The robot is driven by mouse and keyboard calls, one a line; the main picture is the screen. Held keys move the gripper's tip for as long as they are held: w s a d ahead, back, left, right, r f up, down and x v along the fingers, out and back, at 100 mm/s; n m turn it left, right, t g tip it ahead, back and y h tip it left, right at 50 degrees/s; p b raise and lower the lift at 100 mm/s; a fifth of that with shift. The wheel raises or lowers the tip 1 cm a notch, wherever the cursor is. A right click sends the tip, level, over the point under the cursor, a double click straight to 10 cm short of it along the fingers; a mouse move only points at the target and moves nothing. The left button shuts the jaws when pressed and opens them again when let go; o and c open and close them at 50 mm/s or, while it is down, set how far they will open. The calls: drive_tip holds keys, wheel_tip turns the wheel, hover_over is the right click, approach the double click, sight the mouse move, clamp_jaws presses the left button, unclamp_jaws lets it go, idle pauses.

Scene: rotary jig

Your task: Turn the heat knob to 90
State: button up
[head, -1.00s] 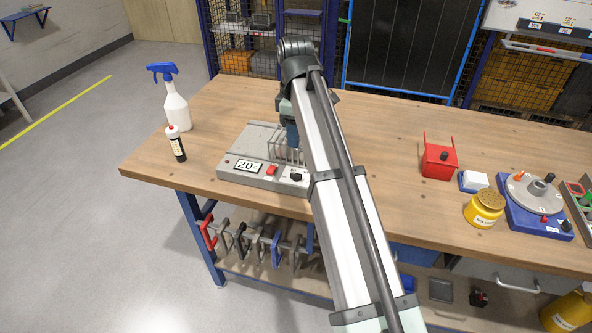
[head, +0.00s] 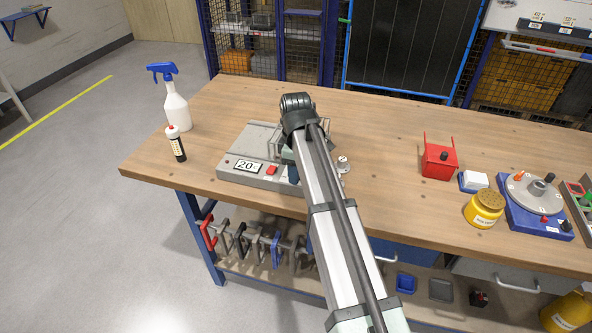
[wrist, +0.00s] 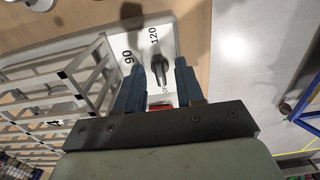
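The heat unit (head: 238,178) is a light grey box on the bench, and its display (head: 248,166) reads 20. Its red button (head: 271,170) is beside the display. The dark heat knob (wrist: 160,68) shows in the wrist view, with printed 90 and 120 marks near it and another mark partly hidden. My arm hides the knob in the head view. My gripper (wrist: 158,75) is open, with one blue finger on each side of the knob in the picture and gaps visible. I cannot tell how deep the fingertips reach or exactly where the knob points.
A wire rack (wrist: 85,80) stands on the unit close to my left finger. A red box (head: 439,162), yellow jar (head: 484,208) and blue-based rotary jig (head: 535,200) are at right.

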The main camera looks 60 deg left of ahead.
clamp_jaws()
idle(0.4)
drive_tip(key=shift+m, duration=0.3)
drive_tip(key=m, duration=0.9)
drive_tip(key=shift+m, duration=0.4)
drive_tip(key=m, duration=1.3)
drive_tip(key=shift+m, duration=0.3)
